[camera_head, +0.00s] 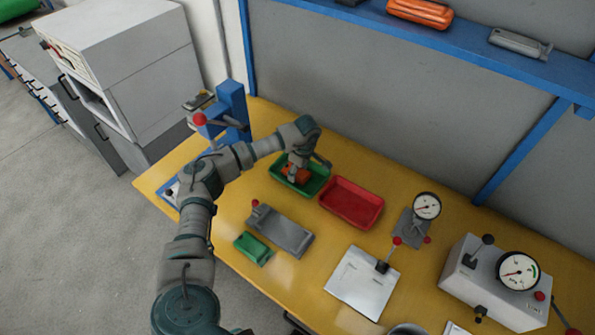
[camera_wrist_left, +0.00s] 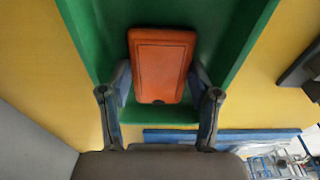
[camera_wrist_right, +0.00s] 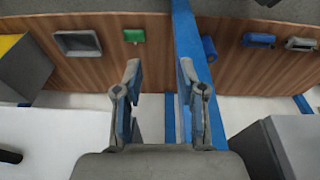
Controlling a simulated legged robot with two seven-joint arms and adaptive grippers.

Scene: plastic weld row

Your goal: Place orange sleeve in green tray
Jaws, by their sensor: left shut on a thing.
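The orange sleeve (camera_head: 296,173) is a flat orange block; it also fills the middle of the left wrist view (camera_wrist_left: 161,65). My left gripper (camera_head: 295,178) is shut on it, with one finger on each side. The sleeve is within the outline of the green tray (camera_head: 318,185), whose green floor and walls surround it in the left wrist view (camera_wrist_left: 225,75). Whether it touches the tray floor I cannot tell. My right gripper (camera_wrist_right: 158,75) shows only in the right wrist view, open and empty, away from the table's trays.
A red tray (camera_head: 351,203) stands right beside the green tray. A grey fixture (camera_head: 280,232), a small green block (camera_head: 252,248), a dial gauge (camera_head: 426,206) and a white sheet (camera_head: 362,282) are on the yellow table. A blue post (camera_head: 233,105) rises at the back left.

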